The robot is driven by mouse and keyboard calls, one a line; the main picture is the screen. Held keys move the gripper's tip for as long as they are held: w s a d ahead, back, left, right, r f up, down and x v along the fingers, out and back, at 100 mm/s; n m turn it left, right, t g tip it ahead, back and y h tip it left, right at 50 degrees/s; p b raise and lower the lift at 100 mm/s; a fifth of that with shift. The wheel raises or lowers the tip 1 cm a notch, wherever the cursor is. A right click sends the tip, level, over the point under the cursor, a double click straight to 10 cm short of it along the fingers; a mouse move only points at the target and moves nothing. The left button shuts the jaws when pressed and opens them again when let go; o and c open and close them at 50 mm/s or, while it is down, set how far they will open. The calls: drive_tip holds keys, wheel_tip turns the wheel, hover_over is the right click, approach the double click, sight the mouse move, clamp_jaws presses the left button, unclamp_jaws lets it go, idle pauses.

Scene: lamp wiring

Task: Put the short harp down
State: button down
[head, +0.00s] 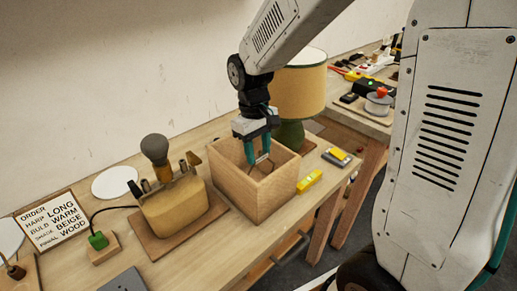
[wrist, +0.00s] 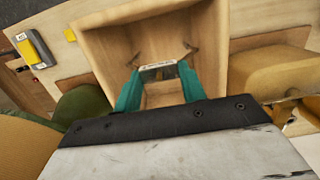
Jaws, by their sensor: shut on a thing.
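My gripper (head: 258,155), with teal fingers, points down into an open wooden box (head: 235,192) on the bench. In the wrist view, my gripper (wrist: 158,78) is shut on the short harp (wrist: 158,68), gripping its pale crosspiece between the fingertips. Thin dark ends of the harp stick out to both sides over the box interior. In the head view, part of the harp (head: 267,162) shows as a thin dark wire beside the fingers. The harp is inside or just above the box opening; I cannot tell whether it touches the floor of the box.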

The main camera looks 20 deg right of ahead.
drive_tip(key=c, duration=0.8)
unclamp_jaws()
wheel_tip(320, 180, up, 12)
drive_tip(key=w, duration=0.1)
drive_tip(key=shift+s+d+r+m+t, duration=0.1)
drive_tip(key=shift+s+d+m+t, duration=0.45)
drive_tip(key=shift+s, duration=3.25)
drive_tip(key=shift+s+d+m+t, duration=0.45)
drive_tip(key=shift+s+m, duration=0.2)
drive_tip(key=shift+s, duration=3.1)
drive_tip(key=shift+s+d+r+m+t, duration=0.1)
drive_tip(key=shift+s+d+m+t, duration=0.4)
drive_tip(key=shift+s, duration=3.3)
